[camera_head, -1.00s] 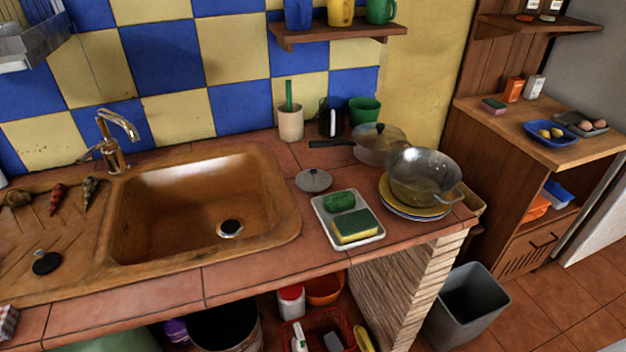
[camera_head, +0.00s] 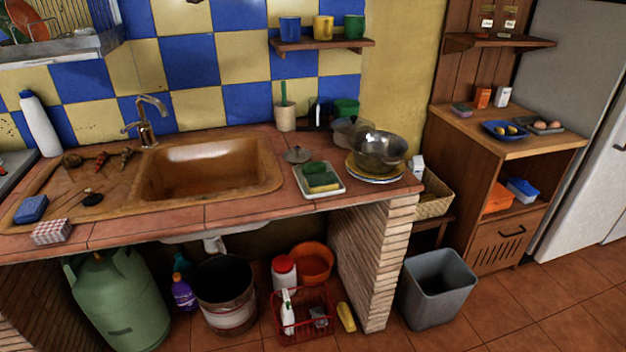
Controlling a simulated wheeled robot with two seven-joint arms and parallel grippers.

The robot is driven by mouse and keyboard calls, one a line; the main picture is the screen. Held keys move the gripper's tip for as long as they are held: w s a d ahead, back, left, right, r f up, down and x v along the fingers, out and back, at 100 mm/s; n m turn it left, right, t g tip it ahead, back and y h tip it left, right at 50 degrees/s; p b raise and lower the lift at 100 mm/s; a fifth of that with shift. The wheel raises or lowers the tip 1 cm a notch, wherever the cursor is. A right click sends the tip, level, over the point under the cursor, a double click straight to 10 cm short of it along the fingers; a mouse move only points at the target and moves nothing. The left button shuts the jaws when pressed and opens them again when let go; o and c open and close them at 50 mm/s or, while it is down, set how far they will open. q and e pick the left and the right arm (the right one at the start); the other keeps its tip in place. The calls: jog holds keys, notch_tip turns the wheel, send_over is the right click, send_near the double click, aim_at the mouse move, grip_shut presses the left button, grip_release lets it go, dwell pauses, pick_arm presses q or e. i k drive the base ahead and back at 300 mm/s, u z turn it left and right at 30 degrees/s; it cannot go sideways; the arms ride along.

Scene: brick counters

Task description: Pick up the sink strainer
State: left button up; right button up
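Neither of my grippers shows in the view.
A brass faucet (camera_head: 144,122) stands behind the basin. A grey bin (camera_head: 436,288) stands on the floor at right. Floor at front right is clear.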

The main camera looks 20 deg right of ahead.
aim_at(297, 156)
jog(key=u, duration=1.1)
jog(key=i, duration=0.95)
jog(key=z, duration=0.3)
